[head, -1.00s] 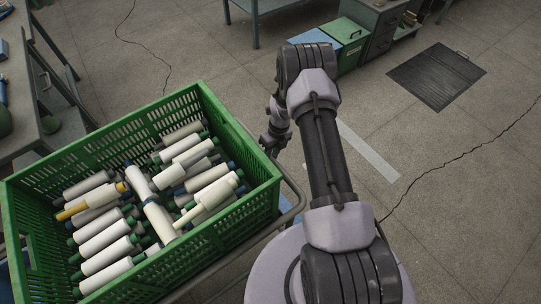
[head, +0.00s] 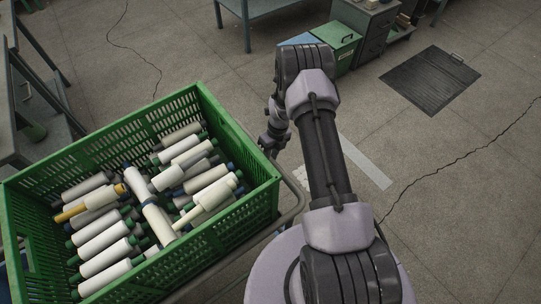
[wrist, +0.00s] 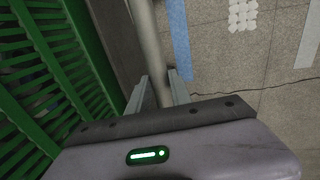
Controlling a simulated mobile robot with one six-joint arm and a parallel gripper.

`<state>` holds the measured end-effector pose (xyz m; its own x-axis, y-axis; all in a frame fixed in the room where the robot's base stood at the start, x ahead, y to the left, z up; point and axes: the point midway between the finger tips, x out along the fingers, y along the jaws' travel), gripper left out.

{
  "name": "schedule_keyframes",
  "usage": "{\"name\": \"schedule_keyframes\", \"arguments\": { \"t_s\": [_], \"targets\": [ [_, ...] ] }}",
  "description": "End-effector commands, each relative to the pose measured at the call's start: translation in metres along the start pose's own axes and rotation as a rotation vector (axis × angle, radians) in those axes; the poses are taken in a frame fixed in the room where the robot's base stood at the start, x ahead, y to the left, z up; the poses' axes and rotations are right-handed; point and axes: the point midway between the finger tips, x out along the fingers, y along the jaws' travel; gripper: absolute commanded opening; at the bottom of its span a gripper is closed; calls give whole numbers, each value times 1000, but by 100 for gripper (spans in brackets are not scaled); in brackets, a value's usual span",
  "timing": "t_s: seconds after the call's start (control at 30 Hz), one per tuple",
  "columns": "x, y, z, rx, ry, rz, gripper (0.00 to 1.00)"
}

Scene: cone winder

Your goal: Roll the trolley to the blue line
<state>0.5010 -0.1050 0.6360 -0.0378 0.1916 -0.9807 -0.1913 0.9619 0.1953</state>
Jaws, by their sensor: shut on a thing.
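The trolley carries a green crate, and its grey tube rail (head: 290,206) shows at the crate's right side. In the wrist view the rail (wrist: 148,38) runs down between my fingers. My gripper (wrist: 158,92) is shut on this rail; in the head view my gripper (head: 270,145) is partly hidden by my own arm. The blue line (wrist: 179,40) shows on the floor in the wrist view, just right of the rail. In the head view I cannot make out the blue line; the crate and my arm cover the floor there.
The green crate (head: 236,125) holds several white yarn cones and tubes. A pale floor strip (head: 366,162) lies right of my arm, and a white dotted patch (wrist: 243,15) lies near the blue line. A dark floor grate (head: 430,80) is at upper right. Benches stand left and back.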

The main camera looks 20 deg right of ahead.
Motion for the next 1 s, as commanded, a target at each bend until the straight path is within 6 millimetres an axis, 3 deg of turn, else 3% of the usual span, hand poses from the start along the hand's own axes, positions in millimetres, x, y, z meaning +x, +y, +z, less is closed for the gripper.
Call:
{"name": "schedule_keyframes", "arguments": {
  "t_s": [0.13,0.17,0.27,0.57,0.67,0.77,1.0],
  "targets": [
    [0,0,0,0,0,0,0],
    [0,0,0,0,0,0,27],
    [0,0,0,0,0,0,47],
    [-1,0,0,0,0,0,47],
    [-11,0,0,0,-1,-1,47],
    [-36,0,1,2,-2,0,47],
    [-117,1,1,1,-3,-1,47]
  ]
}}
